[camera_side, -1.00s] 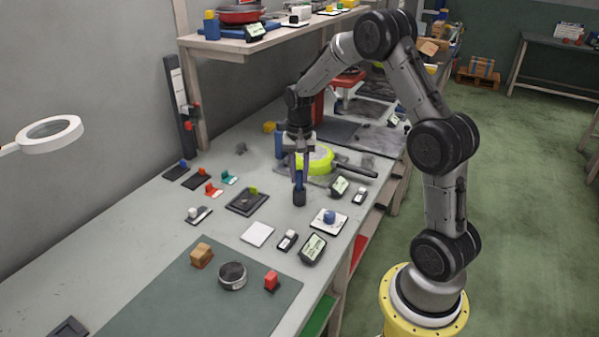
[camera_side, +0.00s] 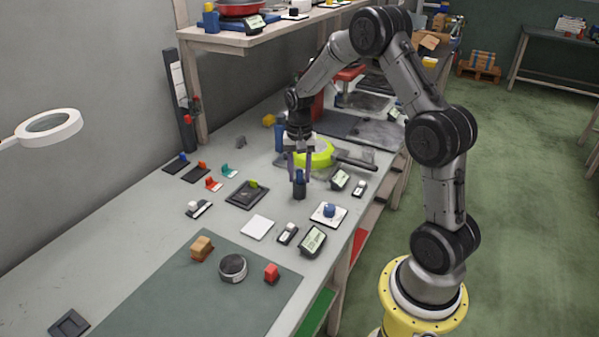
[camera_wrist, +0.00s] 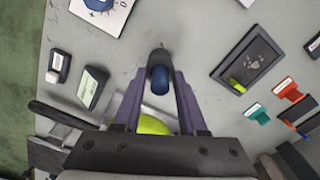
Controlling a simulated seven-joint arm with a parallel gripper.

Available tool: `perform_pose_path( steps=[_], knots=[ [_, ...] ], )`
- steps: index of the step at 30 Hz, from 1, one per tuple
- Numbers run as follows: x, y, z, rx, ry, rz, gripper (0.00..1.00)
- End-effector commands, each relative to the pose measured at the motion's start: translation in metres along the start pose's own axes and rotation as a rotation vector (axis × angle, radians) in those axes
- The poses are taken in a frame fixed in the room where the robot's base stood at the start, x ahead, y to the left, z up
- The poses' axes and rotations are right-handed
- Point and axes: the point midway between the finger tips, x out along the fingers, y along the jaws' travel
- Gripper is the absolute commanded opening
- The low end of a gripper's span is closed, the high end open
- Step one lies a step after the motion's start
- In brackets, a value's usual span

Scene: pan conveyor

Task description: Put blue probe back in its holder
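The blue probe (camera_side: 299,177) stands upright in a small dark cup-like holder (camera_side: 299,192) on the grey bench. In the wrist view, the blue end of the probe (camera_wrist: 160,82) shows inside the dark holder (camera_wrist: 158,56). My gripper (camera_side: 299,178) is above the holder, pointing down, with its two fingers spread on either side of the probe's top. In the wrist view, gaps show between the fingers of my gripper (camera_wrist: 162,82) and the blue end. How deep the probe sits is hidden by the holder.
A yellow-green pan (camera_side: 315,154) lies just behind my gripper, its dark handle pointing right. A white plate with a blue knob (camera_side: 329,213), small displays (camera_side: 312,241) and a dark tray (camera_side: 247,197) surround the holder. A white square (camera_side: 257,228) lies in front.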

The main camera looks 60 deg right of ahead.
Motion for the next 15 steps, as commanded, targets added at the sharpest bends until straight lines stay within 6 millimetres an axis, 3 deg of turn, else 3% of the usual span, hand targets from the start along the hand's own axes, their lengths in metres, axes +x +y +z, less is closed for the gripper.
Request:
perform_pose_path(
  steps=[3, 15],
  knots=[
    [-0.0003, 0.0, -0.0001, 0.0, 0.0, 0.0, 0.6],
    [-0.0094, -0.0006, -0.0007, 0.0, 0.003, -0.002, 0.6]
  ],
)
